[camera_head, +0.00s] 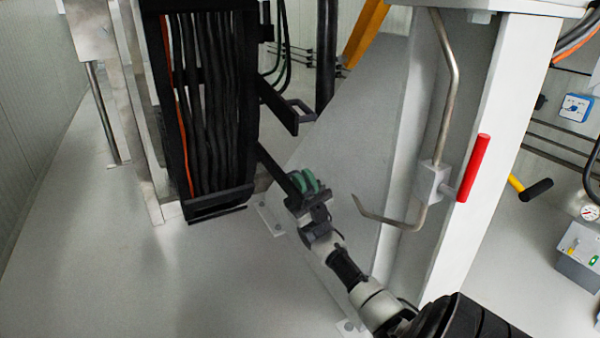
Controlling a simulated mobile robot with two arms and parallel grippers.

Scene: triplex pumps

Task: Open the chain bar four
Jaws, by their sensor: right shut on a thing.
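A black cable chain (211,100) hangs upright left of centre, with dark cables and one orange cable inside it. A slim black chain bar (275,168) sticks out from the chain's right side, slanting down to the right. My right gripper (305,184), with green finger pads, is at the free end of this bar and shut on it. Another black bar (278,107) sticks out above it, ending in a bracket. A crossbar (218,204) spans the chain's lower end. I cannot read which bar is number four. My left gripper is not in view.
A light grey column (470,150) stands to the right, with a bent metal rod (447,80) and a red handle (473,168). A steel post (141,110) stands left of the chain. The grey floor (110,270) is clear at the lower left.

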